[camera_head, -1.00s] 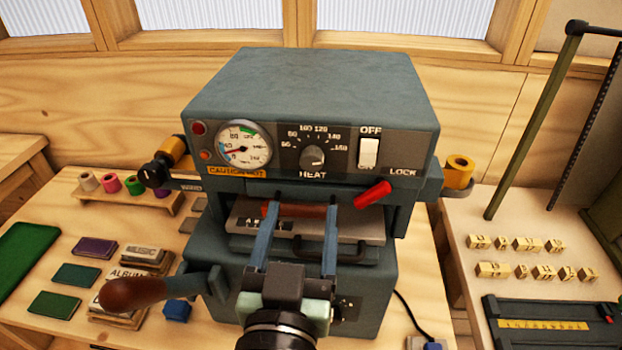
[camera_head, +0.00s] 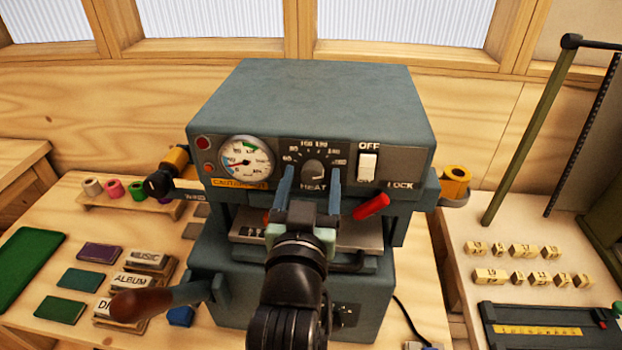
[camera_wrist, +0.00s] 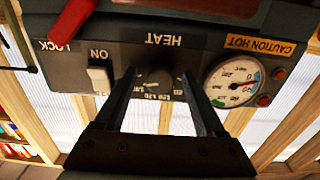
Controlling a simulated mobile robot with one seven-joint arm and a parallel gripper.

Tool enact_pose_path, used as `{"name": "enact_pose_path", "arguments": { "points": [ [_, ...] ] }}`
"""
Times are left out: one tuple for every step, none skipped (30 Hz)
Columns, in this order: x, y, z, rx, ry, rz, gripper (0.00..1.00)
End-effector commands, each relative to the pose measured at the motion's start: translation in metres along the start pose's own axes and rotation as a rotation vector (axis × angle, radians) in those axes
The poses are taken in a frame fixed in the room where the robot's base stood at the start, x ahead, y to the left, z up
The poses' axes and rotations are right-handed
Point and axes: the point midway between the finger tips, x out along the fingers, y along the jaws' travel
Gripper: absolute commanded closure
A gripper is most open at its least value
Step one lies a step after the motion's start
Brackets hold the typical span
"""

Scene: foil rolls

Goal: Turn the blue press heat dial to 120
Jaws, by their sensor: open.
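The blue-grey press (camera_head: 310,105) stands on the bench with its control panel facing me. The black heat dial (camera_head: 314,171) is a round knob above the HEAT label, inside a ring of white numbers. It also shows upside down in the wrist view (camera_wrist: 155,80). I cannot read exactly where its pointer sits. My gripper (camera_head: 309,180) is open, one finger on each side of the dial in the head view. In the wrist view my gripper (camera_wrist: 165,85) also has the dial between its fingers, with gaps on both sides and no clear contact.
A round gauge (camera_head: 246,164) is left of the dial. A white OFF/ON switch (camera_head: 367,166) and a red lever (camera_head: 371,207) are to its right. A brown-handled lever (camera_head: 150,298) sticks out at lower left.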

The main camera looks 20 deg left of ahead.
Motion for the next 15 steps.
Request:
{"name": "enact_pose_path", "arguments": {
  "points": [
    [-0.0002,0.0,0.0001,0.0,0.0,0.0,0.33],
    [-0.0002,0.0,0.0001,0.0,0.0,0.0,0.39],
    [-0.0002,0.0,0.0001,0.0,0.0,0.0,0.46],
    [-0.0002,0.0,0.0001,0.0,0.0,0.0,0.52],
    [-0.0003,0.0,0.0001,0.0,0.0,0.0,0.57],
    [-0.0003,0.0001,0.0001,0.0,0.0,0.0,0.64],
    [-0.0003,0.0,0.0001,0.0,0.0,0.0,0.7],
    [-0.0003,0.0,0.0001,0.0,0.0,0.0,0.75],
    [-0.0003,0.0001,0.0001,0.0,0.0,0.0,0.82],
    [-0.0004,0.0001,0.0001,0.0,0.0,0.0,0.88],
    [-0.0004,0.0001,0.0001,0.0,0.0,0.0,0.93],
    [-0.0004,0.0001,0.0001,0.0,0.0,0.0,1.0],
    [-0.0004,0.0001,0.0001,0.0,0.0,0.0,1.0],
    [-0.0004,0.0001,0.0001,0.0,0.0,0.0,1.0],
    [-0.0004,0.0001,0.0001,0.0,-0.001,0.0,1.0]
  ]
}}
